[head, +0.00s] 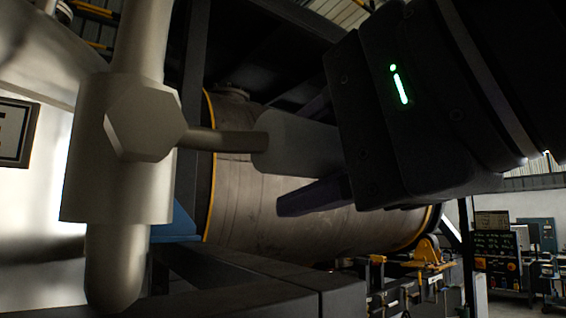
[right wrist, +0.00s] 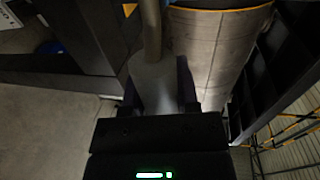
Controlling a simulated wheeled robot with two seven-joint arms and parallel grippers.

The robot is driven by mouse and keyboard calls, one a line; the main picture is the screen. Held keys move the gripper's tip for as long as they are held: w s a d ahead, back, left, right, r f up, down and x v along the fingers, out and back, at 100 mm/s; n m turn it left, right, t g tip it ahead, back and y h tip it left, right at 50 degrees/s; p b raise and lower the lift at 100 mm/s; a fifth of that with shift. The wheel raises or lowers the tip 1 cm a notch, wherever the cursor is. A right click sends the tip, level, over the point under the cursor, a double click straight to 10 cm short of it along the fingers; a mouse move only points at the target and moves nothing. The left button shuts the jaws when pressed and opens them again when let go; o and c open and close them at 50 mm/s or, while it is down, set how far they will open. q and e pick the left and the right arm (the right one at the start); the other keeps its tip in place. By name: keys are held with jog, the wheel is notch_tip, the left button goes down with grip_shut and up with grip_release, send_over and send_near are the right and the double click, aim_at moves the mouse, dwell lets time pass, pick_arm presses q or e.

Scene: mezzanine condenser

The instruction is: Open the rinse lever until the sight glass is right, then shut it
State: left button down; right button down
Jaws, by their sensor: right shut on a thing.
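The rinse lever (head: 228,141) is a short metal arm with a flat grey grip. It runs right from the hexagonal nut of a pale valve body (head: 78,165) on an upright pipe, and lies crosswise to that pipe. My right gripper (head: 298,165) comes in from the right and is shut on the lever's grip. In the right wrist view, the lever's grip (right wrist: 153,80) sits between the two dark fingers, with its stem running up away from me. I cannot make out the sight glass in either view. My left gripper is out of view.
A large metal cylinder (head: 270,215) with yellow-edged rims lies behind the lever. Dark frame beams (head: 265,285) run below and beside it. A control panel (head: 497,250) stands far off at the lower right. A framed sign (head: 15,135) is at the left edge.

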jog(key=shift+r, duration=0.1)
dwell(0.3)
jog(key=shift+c, duration=1.8)
grip_release()
jog(key=shift+s+d, duration=0.15)
jog(key=shift+s, duration=0.05)
jog(key=b+v, duration=0.2)
jog(key=v, duration=0.7)
jog(key=shift+s+b, duration=0.15)
jog(key=shift+b, duration=0.15)
jog(key=shift+d, duration=0.1)
